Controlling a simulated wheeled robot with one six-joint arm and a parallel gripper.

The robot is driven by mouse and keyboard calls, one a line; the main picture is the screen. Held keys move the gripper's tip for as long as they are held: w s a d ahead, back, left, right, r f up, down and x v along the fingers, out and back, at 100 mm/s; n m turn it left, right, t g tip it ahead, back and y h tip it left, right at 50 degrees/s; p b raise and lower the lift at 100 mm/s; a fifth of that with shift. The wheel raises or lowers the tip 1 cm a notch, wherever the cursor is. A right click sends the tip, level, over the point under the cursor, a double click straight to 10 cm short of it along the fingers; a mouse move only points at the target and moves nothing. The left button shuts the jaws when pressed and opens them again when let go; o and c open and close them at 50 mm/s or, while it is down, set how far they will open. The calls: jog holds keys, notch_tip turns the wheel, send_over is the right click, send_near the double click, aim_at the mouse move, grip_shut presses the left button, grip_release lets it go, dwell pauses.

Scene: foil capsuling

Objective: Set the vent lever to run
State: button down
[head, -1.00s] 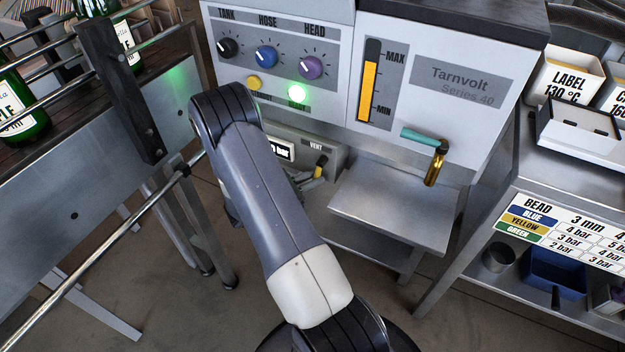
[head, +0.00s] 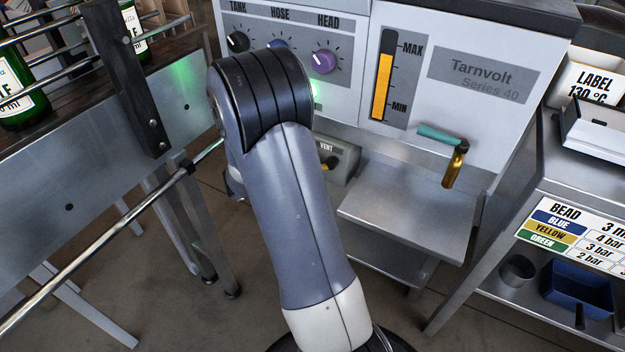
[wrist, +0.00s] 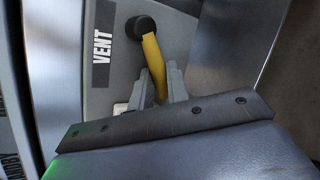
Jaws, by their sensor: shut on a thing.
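The vent lever (wrist: 153,55) is a yellow handle on a black pivot, on a grey panel marked VENT (wrist: 102,46). In the wrist view its free end lies between the two grey fingers of my gripper (wrist: 162,88), which is shut on it. The lever slants from its pivot toward the gripper. No run mark can be read; part of the panel is behind the gripper. In the head view my arm hides the gripper and most of the lever, and the VENT panel (head: 341,160) shows just right of the arm.
The Tarnvolt machine (head: 470,110) stands behind, with knobs, a gauge and a teal-handled brass nozzle (head: 454,166). A bare metal shelf (head: 410,215) juts out right of the panel. A bottle conveyor (head: 100,150) with a metal rail stands at left. A side bench (head: 590,190) stands at right.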

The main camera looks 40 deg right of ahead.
jog(key=shift+w+a+r+m+t+y+b, duration=0.1)
jog(key=shift+r+m+t+y+b, duration=0.65)
jog(key=shift+b, duration=1)
jog(key=shift+r+m+t+y+b, duration=0.25)
jog(key=shift+r+m+t+b, duration=0.25)
jog(key=shift+m+t+b, duration=0.85)
jog(key=shift+r+g+b, duration=0.1)
jog(key=shift+g+b, duration=0.25)
jog(key=shift+g, duration=0.25)
jog(key=c, duration=1.6)
grip_release()
jog(key=shift+c, duration=0.2)
jog(key=p+v, duration=0.3)
jog(key=v, duration=0.8)
